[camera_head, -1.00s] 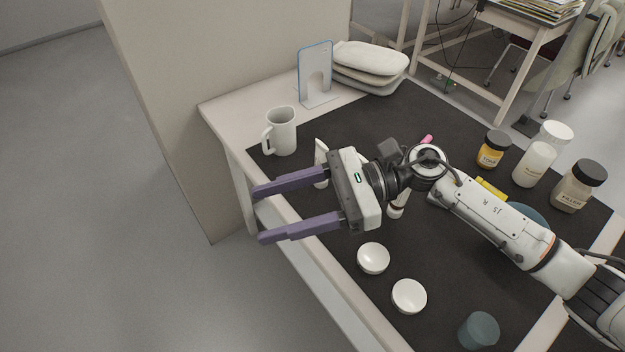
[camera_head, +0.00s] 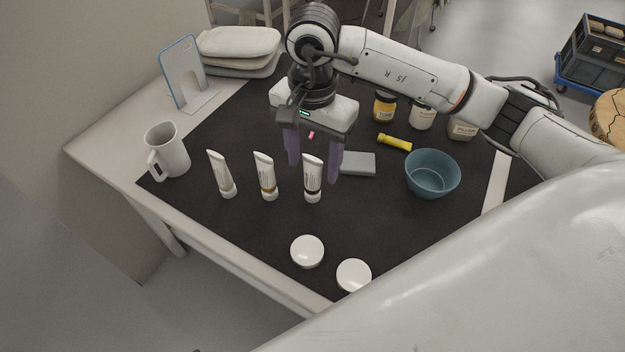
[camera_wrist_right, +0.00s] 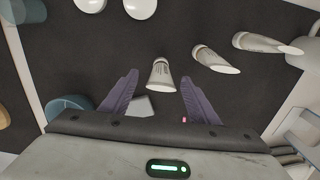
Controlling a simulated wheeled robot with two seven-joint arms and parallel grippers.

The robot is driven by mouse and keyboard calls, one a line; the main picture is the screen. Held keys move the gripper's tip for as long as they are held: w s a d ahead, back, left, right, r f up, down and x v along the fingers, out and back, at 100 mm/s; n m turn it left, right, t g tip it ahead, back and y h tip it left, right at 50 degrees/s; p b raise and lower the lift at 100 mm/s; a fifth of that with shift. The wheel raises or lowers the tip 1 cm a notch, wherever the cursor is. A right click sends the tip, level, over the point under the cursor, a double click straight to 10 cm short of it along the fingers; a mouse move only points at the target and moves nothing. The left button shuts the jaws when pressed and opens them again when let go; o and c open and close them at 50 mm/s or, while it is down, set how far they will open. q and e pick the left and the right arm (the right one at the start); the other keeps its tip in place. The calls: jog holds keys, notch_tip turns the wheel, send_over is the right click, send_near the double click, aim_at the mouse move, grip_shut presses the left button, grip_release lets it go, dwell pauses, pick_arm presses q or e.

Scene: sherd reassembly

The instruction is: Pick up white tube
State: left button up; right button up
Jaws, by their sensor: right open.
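Three white tubes stand upright in a row on the black mat (camera_head: 235,228): a left one (camera_head: 221,174), a middle one with a brown band (camera_head: 265,176) and a right one with a dark band (camera_head: 312,178). My right gripper (camera_head: 314,172) points down over the mat, open, with its purple fingers on either side of the right tube or just behind it. In the right wrist view that tube (camera_wrist_right: 160,74) shows between the open fingertips, with no visible contact. The other two tubes (camera_wrist_right: 213,60) (camera_wrist_right: 264,43) lie off to the right there. My left gripper is out of view.
A white mug (camera_head: 168,150) stands at the left edge. Two white round pots (camera_head: 307,251) (camera_head: 353,274) are in front. A grey block (camera_head: 357,163), yellow tube (camera_head: 395,142) and blue bowl (camera_head: 432,173) are to the right, with several jars behind. A bookend (camera_head: 187,75) is back left.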

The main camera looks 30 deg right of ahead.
aim_at(312, 181)
notch_tip(312, 181, down, 7)
jog(key=shift+w+r+p, duration=0.1)
jog(key=shift+r+p, duration=0.1)
jog(key=shift+p, duration=0.15)
jog(key=shift+c, duration=0.3)
jog(key=c, duration=1)
